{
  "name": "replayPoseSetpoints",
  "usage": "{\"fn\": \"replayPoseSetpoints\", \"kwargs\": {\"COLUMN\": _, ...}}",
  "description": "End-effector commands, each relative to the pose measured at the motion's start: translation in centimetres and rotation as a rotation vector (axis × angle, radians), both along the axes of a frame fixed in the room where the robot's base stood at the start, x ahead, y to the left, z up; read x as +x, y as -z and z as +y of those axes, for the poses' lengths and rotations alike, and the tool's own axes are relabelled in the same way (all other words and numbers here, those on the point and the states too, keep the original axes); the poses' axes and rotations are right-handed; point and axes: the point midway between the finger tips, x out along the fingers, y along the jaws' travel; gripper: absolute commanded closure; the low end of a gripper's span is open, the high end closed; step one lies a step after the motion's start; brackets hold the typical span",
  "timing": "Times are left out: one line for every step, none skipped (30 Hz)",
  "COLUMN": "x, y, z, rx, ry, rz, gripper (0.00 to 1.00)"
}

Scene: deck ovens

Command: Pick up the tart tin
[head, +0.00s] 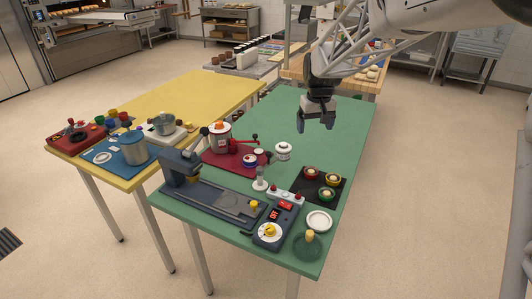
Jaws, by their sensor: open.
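My gripper (317,117) hangs open and empty, fingers pointing down, above the middle of the green table (345,125). I cannot tell for sure which thing is the tart tin. Several small round pieces with red, green and yellow rims and pale middles sit on a black mat (302,185) at the right of the table; one is the red-rimmed piece (310,174). A round white dish (319,221) lies nearer the front right corner. All of these are apart from my gripper, nearer the front edge.
A dark slicer-like machine (215,195) and a control box with a dial (272,228) fill the front of the green table. A red mat (222,160) holds a pot (219,138). A white lidded jar (283,152) stands below my gripper in the picture. The far green surface is clear.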

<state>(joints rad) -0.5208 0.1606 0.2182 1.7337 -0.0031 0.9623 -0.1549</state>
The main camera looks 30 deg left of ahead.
Motion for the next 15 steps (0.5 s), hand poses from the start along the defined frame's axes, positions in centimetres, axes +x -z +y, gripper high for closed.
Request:
{"fn": "replayPoseSetpoints", "kwargs": {"x": 0.5, "y": 0.9, "z": 1.7, "rx": -0.003, "ry": -0.02, "rz": 0.005, "gripper": 0.13}}
{"fn": "replayPoseSetpoints", "kwargs": {"x": 0.8, "y": 1.4, "z": 2.7, "rx": -0.005, "ry": -0.031, "rz": 0.007, "gripper": 0.13}}
{"fn": "replayPoseSetpoints", "kwargs": {"x": 1.1, "y": 2.0, "z": 3.9, "rx": -0.006, "ry": -0.045, "rz": 0.01, "gripper": 0.13}}
{"fn": "replayPoseSetpoints", "kwargs": {"x": 1.4, "y": 2.5, "z": 4.9, "rx": -0.008, "ry": -0.055, "rz": 0.012, "gripper": 0.13}}
{"fn": "replayPoseSetpoints", "kwargs": {"x": 1.6, "y": 3.0, "z": 5.8, "rx": -0.009, "ry": -0.066, "rz": 0.013, "gripper": 0.13}}
{"fn": "replayPoseSetpoints", "kwargs": {"x": 1.8, "y": 3.7, "z": 7.1, "rx": -0.011, "ry": -0.08, "rz": 0.017, "gripper": 0.13}}
{"fn": "replayPoseSetpoints", "kwargs": {"x": 2.1, "y": 4.2, "z": 8.0, "rx": -0.012, "ry": -0.09, "rz": 0.019, "gripper": 0.13}}
{"fn": "replayPoseSetpoints", "kwargs": {"x": 2.2, "y": 4.7, "z": 8.9, "rx": -0.014, "ry": -0.1, "rz": 0.021, "gripper": 0.13}}
{"fn": "replayPoseSetpoints", "kwargs": {"x": 2.4, "y": 5.5, "z": 10.2, "rx": -0.016, "ry": -0.114, "rz": 0.024, "gripper": 0.13}}
{"fn": "replayPoseSetpoints", "kwargs": {"x": 2.5, "y": 6.0, "z": 11.2, "rx": -0.017, "ry": -0.125, "rz": 0.026, "gripper": 0.13}}
{"fn": "replayPoseSetpoints", "kwargs": {"x": 2.7, "y": 6.6, "z": 12.1, "rx": -0.019, "ry": -0.136, "rz": 0.028, "gripper": 0.13}}
{"fn": "replayPoseSetpoints", "kwargs": {"x": 2.8, "y": 7.3, "z": 13.4, "rx": -0.021, "ry": -0.15, "rz": 0.031, "gripper": 0.13}}
{"fn": "replayPoseSetpoints", "kwargs": {"x": 2.9, "y": 7.9, "z": 14.4, "rx": -0.022, "ry": -0.161, "rz": 0.033, "gripper": 0.13}}
{"fn": "replayPoseSetpoints", "kwargs": {"x": 2.9, "y": 8.5, "z": 15.3, "rx": -0.024, "ry": -0.172, "rz": 0.035, "gripper": 0.13}}
{"fn": "replayPoseSetpoints", "kwargs": {"x": 3.0, "y": 9.3, "z": 16.6, "rx": -0.025, "ry": -0.185, "rz": 0.037, "gripper": 0.13}}
